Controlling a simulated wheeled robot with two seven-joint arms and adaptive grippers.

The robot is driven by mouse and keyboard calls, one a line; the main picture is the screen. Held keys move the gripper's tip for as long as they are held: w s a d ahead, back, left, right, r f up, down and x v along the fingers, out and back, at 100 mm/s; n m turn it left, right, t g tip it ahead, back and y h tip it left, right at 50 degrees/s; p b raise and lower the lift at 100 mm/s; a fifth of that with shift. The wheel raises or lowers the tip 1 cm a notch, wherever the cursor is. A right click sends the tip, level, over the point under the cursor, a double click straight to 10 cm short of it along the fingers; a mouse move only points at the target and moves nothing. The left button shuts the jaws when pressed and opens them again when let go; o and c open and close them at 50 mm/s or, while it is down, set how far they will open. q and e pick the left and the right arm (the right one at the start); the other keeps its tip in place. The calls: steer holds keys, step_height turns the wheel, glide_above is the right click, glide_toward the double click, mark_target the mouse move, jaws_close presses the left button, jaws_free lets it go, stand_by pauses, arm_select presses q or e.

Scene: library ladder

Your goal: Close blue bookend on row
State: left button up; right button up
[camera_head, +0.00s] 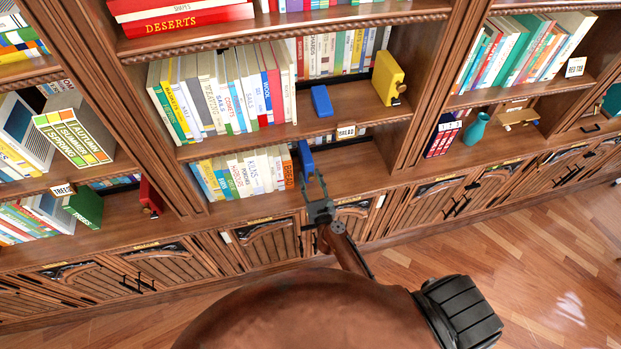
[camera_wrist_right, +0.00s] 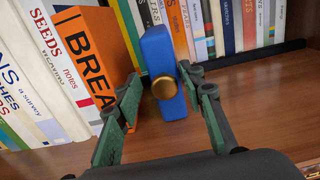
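The blue bookend (camera_head: 306,158) stands on the lower shelf just right of the orange book (camera_head: 287,166) that ends a book row. In the right wrist view the blue bookend (camera_wrist_right: 155,50) stands upright with a round brass knob (camera_wrist_right: 165,88) facing me. A gap shows between it and the leaning orange book (camera_wrist_right: 92,45). My right gripper (camera_head: 313,181) is in front of this shelf. In its wrist view the right gripper (camera_wrist_right: 158,78) is open, its green-padded fingers either side of the knob; contact cannot be told. My left gripper is not in view.
Another blue block (camera_head: 321,100) and a yellow bookend (camera_head: 388,78) stand on the shelf above. A small label sign (camera_head: 346,131) is on that shelf's edge. The lower shelf is bare (camera_head: 355,170) right of the blue bookend. Cabinet doors (camera_head: 265,243) lie below.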

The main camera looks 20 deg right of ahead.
steer(key=shift+s+f, duration=0.1)
steer(key=shift+s, duration=0.3)
steer(key=s+a, duration=0.2)
steer(key=s, duration=0.9)
steer(key=shift+d, duration=0.1)
steer(key=w, duration=0.3)
steer(key=w+d, duration=0.1)
steer(key=w, duration=0.2)
steer(key=w+d, duration=0.1)
steer(key=w, duration=0.3)
steer(key=shift+w, duration=0.1)
jaws_close()
